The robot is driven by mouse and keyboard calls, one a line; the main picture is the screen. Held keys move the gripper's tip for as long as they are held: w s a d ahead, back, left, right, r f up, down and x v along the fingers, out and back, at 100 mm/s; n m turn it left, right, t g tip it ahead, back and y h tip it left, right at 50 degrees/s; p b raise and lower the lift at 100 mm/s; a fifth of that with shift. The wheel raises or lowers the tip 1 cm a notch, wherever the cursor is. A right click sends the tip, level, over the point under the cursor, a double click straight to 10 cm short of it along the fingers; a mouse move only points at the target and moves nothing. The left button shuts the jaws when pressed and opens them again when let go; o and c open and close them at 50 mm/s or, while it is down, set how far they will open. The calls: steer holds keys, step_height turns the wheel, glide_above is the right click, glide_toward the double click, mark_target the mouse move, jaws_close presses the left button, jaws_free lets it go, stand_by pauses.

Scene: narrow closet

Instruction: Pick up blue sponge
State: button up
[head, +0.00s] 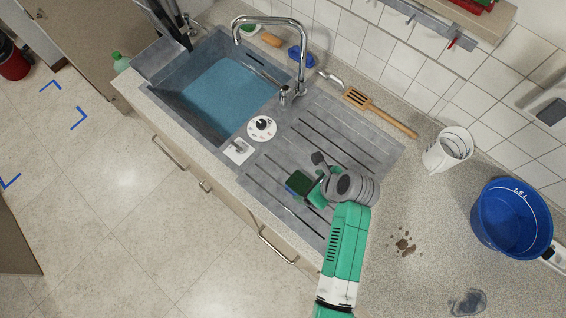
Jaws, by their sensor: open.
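A small block with a dark green top and a blue edge (298,183) lies on the grey drainboard (365,140); it looks like the blue sponge. My gripper (314,180) is open, right beside this block and partly over its right side. I cannot tell whether the fingers touch it or stand around it. My wrist and arm hide the drainboard to the lower right. Another blue object (300,57) lies behind the tap near the wall; its kind is unclear.
The sink (190,112) holds blue water, with a tall tap (286,95) behind. A brown spill (402,243) marks the counter. A wall shelf (450,15) hangs above.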

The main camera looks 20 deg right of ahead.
mark_target(303, 186)
steer(key=shift+s+d+f, duration=0.1)
steer(key=shift+s+f, duration=0.05)
steer(key=shift+x, duration=1)
steer(key=x, duration=0.3)
steer(key=b+x, duration=0.1)
steer(key=x, duration=0.1)
steer(key=shift+d+f, duration=0.3)
steer(key=c, duration=1.1)
